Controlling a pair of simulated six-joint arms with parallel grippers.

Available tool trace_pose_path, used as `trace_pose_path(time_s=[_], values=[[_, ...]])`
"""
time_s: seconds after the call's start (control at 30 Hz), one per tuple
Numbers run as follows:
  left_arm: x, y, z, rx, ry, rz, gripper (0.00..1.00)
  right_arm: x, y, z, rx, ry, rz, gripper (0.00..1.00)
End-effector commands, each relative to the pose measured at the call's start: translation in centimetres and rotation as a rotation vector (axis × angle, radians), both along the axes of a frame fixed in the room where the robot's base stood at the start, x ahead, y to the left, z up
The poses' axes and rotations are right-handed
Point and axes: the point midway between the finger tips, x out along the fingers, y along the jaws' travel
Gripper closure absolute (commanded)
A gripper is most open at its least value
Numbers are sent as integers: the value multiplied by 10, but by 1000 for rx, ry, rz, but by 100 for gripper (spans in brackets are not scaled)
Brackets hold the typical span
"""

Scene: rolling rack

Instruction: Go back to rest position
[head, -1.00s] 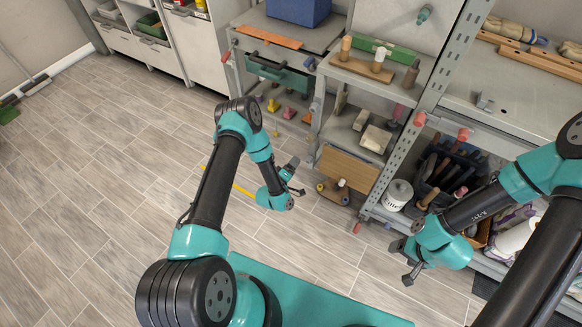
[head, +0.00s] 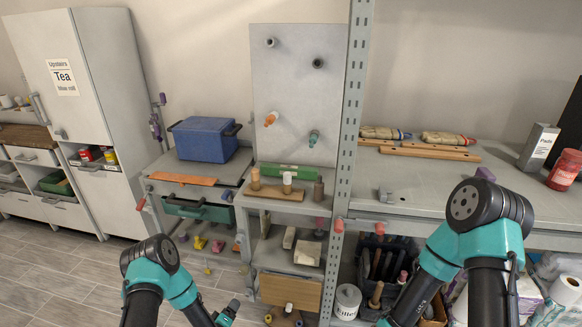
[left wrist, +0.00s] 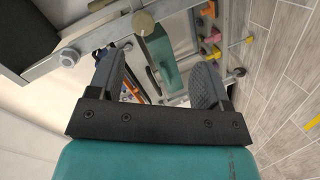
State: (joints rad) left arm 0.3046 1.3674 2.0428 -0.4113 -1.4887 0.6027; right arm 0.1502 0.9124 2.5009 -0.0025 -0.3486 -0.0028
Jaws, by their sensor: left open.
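My left gripper (left wrist: 158,82) is open in the left wrist view, its two dark fingers spread with nothing held between them. The rolling rack's parts show beyond the fingers, upside down. In the head view my left arm reaches in at the bottom, and only a bit of the left gripper (head: 232,307) shows at the lower edge, in front of the low shelves. My right arm comes in from the lower right in front of the workbench; its gripper is cut off by the bottom edge.
The grey rack with a pegboard (head: 292,95) stands ahead. A blue cooler box (head: 205,140) sits on its left top. Open tiled floor (head: 60,285) lies at left.

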Motion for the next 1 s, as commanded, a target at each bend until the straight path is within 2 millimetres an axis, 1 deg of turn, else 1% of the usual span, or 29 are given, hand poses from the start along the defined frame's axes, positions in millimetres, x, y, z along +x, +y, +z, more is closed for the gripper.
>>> trace_pose_path(time_s=[0.03,0.17,0.27,0.37,0.47,0.5,0.57,0.6,0.7,0.73,0.8,0.87,1.0], values=[[-5,-1,6,45,58,-30,28,0,0,0,0,0,0,28],[-28,-5,14,165,225,-118,28,0,0,0,0,0,0,28],[-52,-7,22,246,351,-198,28,0,0,0,0,0,0,28],[-81,-9,32,314,475,-287,28,0,0,0,0,0,0,28],[-113,-11,45,371,594,-384,28,0,0,0,0,0,0,28],[-128,-11,51,388,641,-426,28,0,0,0,0,0,0,28],[-150,-12,62,412,709,-489,28,0,0,0,0,0,0,28],[-164,-13,68,425,750,-531,28,0,0,0,0,0,0,28],[-196,-14,84,443,837,-622,28,0,0,0,0,0,0,28],[-204,-14,88,446,857,-644,28,0,0,0,0,0,0,28],[-217,-15,95,449,891,-685,28,0,0,0,0,0,0,28],[-224,-16,98,450,909,-705,28,0,0,0,0,0,0,28],[-228,-16,99,451,918,-718,28,0,0,0,0,0,0,28]])
